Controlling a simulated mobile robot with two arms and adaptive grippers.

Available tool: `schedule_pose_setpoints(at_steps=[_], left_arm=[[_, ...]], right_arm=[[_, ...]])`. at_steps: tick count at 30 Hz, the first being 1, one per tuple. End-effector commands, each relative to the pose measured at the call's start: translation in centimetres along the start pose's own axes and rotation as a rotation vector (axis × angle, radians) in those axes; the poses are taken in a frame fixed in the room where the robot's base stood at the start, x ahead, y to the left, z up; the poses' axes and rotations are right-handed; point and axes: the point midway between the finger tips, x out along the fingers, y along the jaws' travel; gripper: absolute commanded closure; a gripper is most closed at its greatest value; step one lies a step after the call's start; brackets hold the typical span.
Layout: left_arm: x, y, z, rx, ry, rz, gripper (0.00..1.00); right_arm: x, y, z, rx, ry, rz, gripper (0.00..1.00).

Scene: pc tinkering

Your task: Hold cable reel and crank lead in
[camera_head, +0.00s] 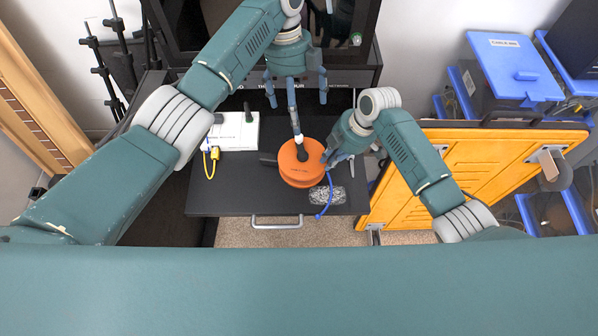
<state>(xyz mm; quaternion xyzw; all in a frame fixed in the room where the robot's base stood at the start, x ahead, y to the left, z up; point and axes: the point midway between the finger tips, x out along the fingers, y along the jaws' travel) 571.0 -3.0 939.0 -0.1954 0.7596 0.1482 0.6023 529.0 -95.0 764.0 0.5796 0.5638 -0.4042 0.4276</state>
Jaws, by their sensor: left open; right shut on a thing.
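The orange cable reel (296,170) lies on the dark pull-out shelf, its round face up. A thin grey bar with a dark end (297,130), which looks like the crank, stands up from the reel's top toward my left gripper. A blue lead (327,200) comes off the reel's right side and hangs toward the shelf's front. My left gripper (296,92) is above and behind the reel, fingers spread and pointing down around the bar's upper end. My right gripper (329,157) is shut at the reel's right edge, apparently on the reel; its fingertips are partly hidden.
A white labelled box (235,132) with a yellow cable (210,165) lies left on the shelf (230,195). A dark piece (268,159) touches or adjoins the reel's left side. A grey mesh-like item (340,195) lies front right. A yellow panel (470,165) stands right.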

Motion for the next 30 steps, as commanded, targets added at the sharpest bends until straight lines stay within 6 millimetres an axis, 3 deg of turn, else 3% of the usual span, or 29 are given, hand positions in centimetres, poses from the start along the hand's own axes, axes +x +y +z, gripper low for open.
schedule_pose_setpoints(at_steps=[1,9,18,19,22,30], left_arm=[[-0.8,0.0,0.1,0.001,-0.003,-0.002,0.00],[-3.9,0.2,-0.1,0.000,-0.003,-0.001,0.00],[-4.2,0.2,-0.2,0.000,-0.002,-0.001,0.00],[-4.2,0.2,-0.2,0.000,-0.002,-0.001,0.00],[-4.2,0.2,-0.2,0.000,-0.002,-0.001,0.00],[-4.2,0.2,-0.2,0.000,-0.002,-0.001,0.00]], right_arm=[[1.9,-2.0,1.5,0.014,-0.029,-0.045,1.00],[1.9,-2.0,1.6,0.014,-0.029,-0.045,1.00],[1.9,-2.0,1.5,0.014,-0.029,-0.045,1.00],[1.9,-2.0,1.5,0.014,-0.029,-0.045,0.85],[1.9,-2.0,1.5,0.013,-0.029,-0.045,0.67],[1.8,-1.9,1.6,0.013,-0.029,-0.044,0.67]])
